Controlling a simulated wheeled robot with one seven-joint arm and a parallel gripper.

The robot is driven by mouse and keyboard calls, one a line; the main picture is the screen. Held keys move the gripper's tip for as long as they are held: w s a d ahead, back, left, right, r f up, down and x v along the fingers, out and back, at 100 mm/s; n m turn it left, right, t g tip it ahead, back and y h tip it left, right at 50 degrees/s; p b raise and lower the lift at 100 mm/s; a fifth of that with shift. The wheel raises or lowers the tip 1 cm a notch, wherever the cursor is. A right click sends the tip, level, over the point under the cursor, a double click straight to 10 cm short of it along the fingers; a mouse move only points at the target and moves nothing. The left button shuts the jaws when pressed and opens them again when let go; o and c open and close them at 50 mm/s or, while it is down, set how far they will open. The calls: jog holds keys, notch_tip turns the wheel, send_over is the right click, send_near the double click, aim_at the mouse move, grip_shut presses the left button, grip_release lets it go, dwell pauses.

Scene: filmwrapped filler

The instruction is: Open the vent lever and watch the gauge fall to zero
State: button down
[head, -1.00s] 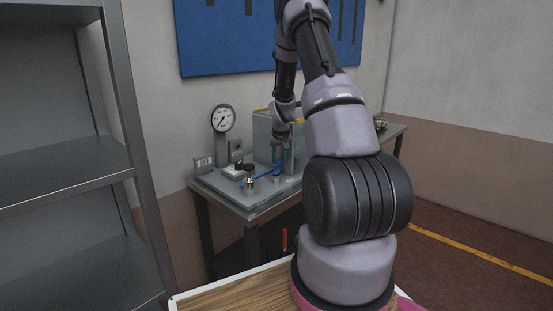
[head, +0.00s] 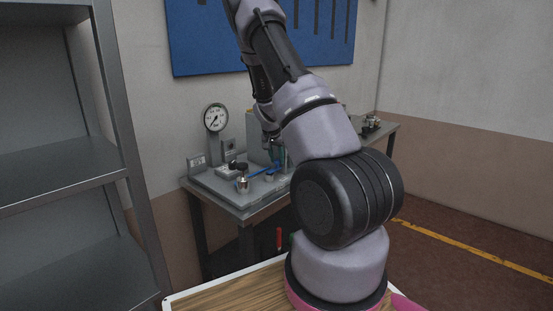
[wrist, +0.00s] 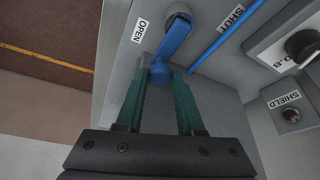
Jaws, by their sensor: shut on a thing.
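The vent lever (wrist: 175,38) is blue. In the wrist view its rounded end lies between the two green fingertips of my gripper (wrist: 160,76), which is shut on it. The lever's arm runs up the picture, beside the OPEN label (wrist: 140,30). In the head view my gripper (head: 278,156) is small and partly hidden at the bench's back. The gauge (head: 215,118) is a round white dial on a post at the left; its needle is too small to read surely.
The grey metal bench (head: 235,206) carries a metal fitting (head: 243,185), a black knob (wrist: 303,45) and a SHIELD button (wrist: 291,115). A grey shelf (head: 62,180) stands close at the left. A blue board (head: 215,40) hangs behind. Floor is clear at the right.

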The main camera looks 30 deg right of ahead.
jog(key=c, duration=0.5)
grip_release()
jog(key=shift+c, duration=0.2)
jog(key=v, duration=1)
jog(key=shift+s+a+r, duration=0.15)
jog(key=shift+r, duration=0.2)
